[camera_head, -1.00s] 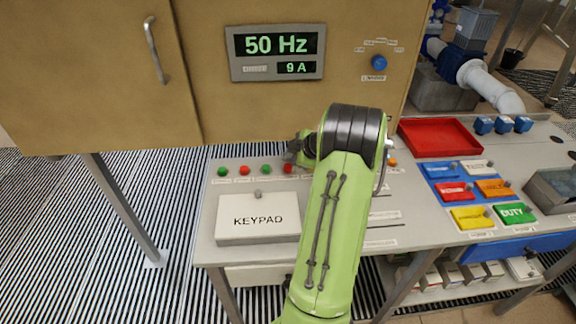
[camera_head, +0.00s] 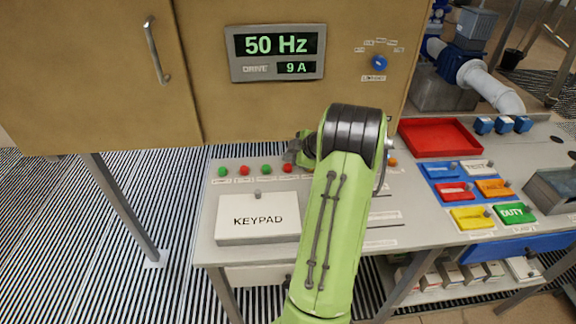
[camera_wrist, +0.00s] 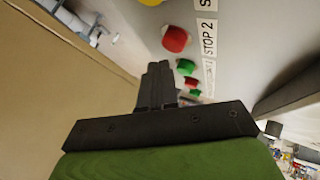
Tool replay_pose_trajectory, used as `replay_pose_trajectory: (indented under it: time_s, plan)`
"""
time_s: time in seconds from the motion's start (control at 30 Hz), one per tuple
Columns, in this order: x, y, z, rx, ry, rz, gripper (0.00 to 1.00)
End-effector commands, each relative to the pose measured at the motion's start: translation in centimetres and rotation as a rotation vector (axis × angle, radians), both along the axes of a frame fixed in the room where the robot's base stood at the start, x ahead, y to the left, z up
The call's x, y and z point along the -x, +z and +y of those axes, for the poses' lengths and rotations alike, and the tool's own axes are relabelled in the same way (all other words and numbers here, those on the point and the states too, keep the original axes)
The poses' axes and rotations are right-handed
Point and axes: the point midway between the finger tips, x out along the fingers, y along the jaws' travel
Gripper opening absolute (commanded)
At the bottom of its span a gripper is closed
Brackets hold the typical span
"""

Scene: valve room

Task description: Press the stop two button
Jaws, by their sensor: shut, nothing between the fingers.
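The stop two button is the red button (camera_wrist: 175,38) beside the label STOP 2 (camera_wrist: 208,38) in the wrist view. In the head view it is the rightmost red button (camera_head: 288,168) of the row on the desk, partly beside my arm. My gripper (camera_wrist: 158,68) is shut and empty, its fingertips close to the red button in the wrist view, with a visible gap in the picture. In the head view my gripper (camera_head: 293,151) is at the back of the desk, just behind the button and partly hidden by my wrist. Contact is not visible.
Green (camera_head: 266,169) and red (camera_head: 244,170) buttons continue the row to the left. A keypad box (camera_head: 258,217) stands in front. The cabinet (camera_head: 290,120) rises behind the desk. A red tray (camera_head: 438,137) and coloured labelled blocks lie to the right.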

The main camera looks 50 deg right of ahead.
Motion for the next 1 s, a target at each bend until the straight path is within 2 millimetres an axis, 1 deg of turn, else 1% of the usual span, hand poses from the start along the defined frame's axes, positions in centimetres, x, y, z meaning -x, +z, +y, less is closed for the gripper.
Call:
replay_pose_trajectory:
  time_s: [0.17, 0.4, 0.7, 1.0]
  plan:
    - [0.0, -0.2, 0.0, 0.0, 0.0, 0.0, 0.0]
    - [0.0, -1.0, 0.0, 0.0, 0.0, 0.0, 0.0]
    - [0.0, -0.8, 0.0, 0.0, 0.0, 0.0, 0.0]
    - [0.0, -1.1, 0.0, 0.0, 0.0, 0.0, 0.0]
